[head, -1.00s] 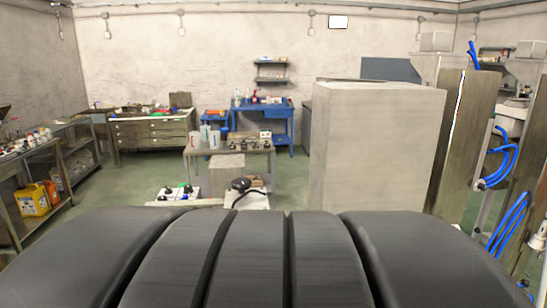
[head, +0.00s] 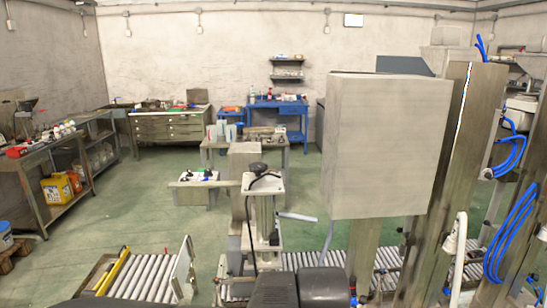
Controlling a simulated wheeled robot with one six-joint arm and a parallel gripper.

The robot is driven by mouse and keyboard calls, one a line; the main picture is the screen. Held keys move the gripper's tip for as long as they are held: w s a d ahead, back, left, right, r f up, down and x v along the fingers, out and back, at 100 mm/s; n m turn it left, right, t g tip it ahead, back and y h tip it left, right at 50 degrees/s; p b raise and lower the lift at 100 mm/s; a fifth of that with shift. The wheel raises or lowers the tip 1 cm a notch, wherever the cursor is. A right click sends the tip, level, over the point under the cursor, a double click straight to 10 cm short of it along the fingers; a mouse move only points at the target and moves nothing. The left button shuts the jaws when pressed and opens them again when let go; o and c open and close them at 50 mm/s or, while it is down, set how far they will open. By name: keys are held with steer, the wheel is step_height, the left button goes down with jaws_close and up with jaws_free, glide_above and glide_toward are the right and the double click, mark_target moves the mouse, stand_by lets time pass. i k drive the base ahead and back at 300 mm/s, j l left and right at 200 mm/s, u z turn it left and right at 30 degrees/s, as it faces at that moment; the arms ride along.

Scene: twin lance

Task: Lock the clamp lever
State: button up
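A machine with a column (head: 262,215) and a black knob (head: 258,167) on top stands in the middle of the head view. A light grey bar (head: 298,217) sticks out to its right and may be the clamp lever; I cannot tell for sure. A second thin grey bar (head: 327,242) stands tilted farther right. Whether either is locked does not show. Dark parts of my own arm or body fill the bottom centre and hide the machine's foot. My gripper's fingers do not show.
A roller conveyor (head: 150,278) with a yellow rail (head: 113,271) lies low on the left, and more rollers run right of the machine. A big grey cabinet (head: 380,145) stands at right. Green floor is clear at left.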

mark_target(244, 258)
steer(key=i+j, duration=0.15)
steer(key=j, duration=0.15)
steer(key=i+j, duration=0.15)
steer(key=j, duration=0.2)
steer(key=i+j, duration=0.15)
steer(key=j, duration=0.15)
steer(key=i+j, duration=0.15)
steer(key=j, duration=0.2)
